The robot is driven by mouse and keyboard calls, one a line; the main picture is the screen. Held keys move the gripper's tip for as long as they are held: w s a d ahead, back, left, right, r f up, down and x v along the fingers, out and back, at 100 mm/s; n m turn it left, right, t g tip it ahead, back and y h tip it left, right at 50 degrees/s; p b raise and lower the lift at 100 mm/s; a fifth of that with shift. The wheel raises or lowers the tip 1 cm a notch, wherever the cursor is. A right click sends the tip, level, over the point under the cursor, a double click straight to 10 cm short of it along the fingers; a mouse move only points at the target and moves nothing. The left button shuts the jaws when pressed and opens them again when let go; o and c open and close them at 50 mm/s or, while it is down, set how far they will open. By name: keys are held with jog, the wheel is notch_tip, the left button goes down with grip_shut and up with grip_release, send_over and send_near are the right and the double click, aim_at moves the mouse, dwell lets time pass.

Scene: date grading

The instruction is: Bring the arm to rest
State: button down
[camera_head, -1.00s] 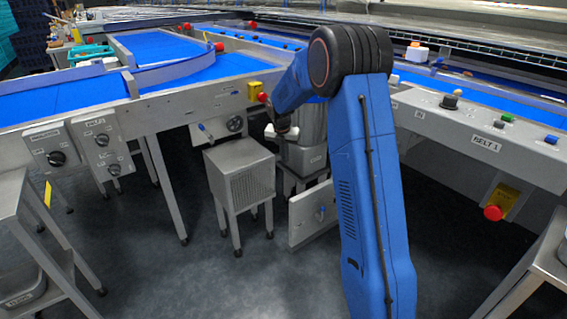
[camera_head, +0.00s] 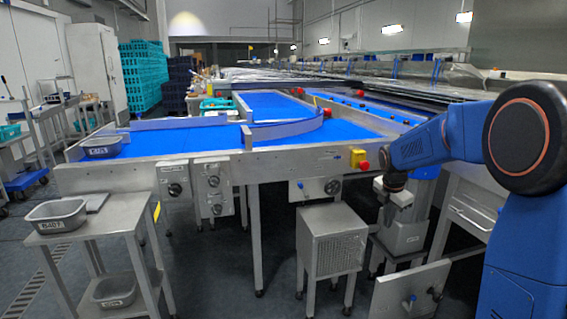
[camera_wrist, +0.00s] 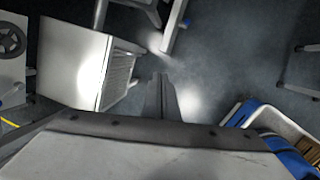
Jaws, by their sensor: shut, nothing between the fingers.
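My blue arm (camera_head: 422,145) stands at the right of the head view, its elbow high and its forearm reaching left and slightly down. Its grey wrist end hangs in front of the conveyor's end; the fingertips cannot be made out there. In the wrist view my gripper (camera_wrist: 161,80) shows as two dark fingers close together, pointing down over the floor. It is shut and empty, apart from everything around it.
A grey vented cabinet (camera_head: 331,242) stands under the conveyor (camera_head: 215,137), beside the fingers in the wrist view. A steel side table (camera_head: 92,226) at left holds a grey tub (camera_head: 57,217). A red button (camera_head: 364,166) sits near my forearm. Dark floor is open at front centre.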

jog(key=s+a+r+m, duration=0.1)
jog(key=s+r+m, duration=0.15)
jog(key=s, duration=0.45)
jog(key=s+a+r+m+t, duration=0.1)
jog(key=s+a+r+m, duration=0.1)
jog(key=s+m, duration=0.35)
jog(key=s+a+r+m, duration=0.1)
jog(key=s+r+m, duration=0.15)
jog(key=s, duration=0.55)
jog(key=s+a+f+m, duration=0.2)
jog(key=s+m, duration=0.4)
jog(key=s, duration=0.5)
jog(key=s+a+f+m+t+y, duration=0.1)
jog(key=s+m, duration=0.5)
jog(key=s, duration=0.5)
jog(key=shift+a+f, duration=0.35)
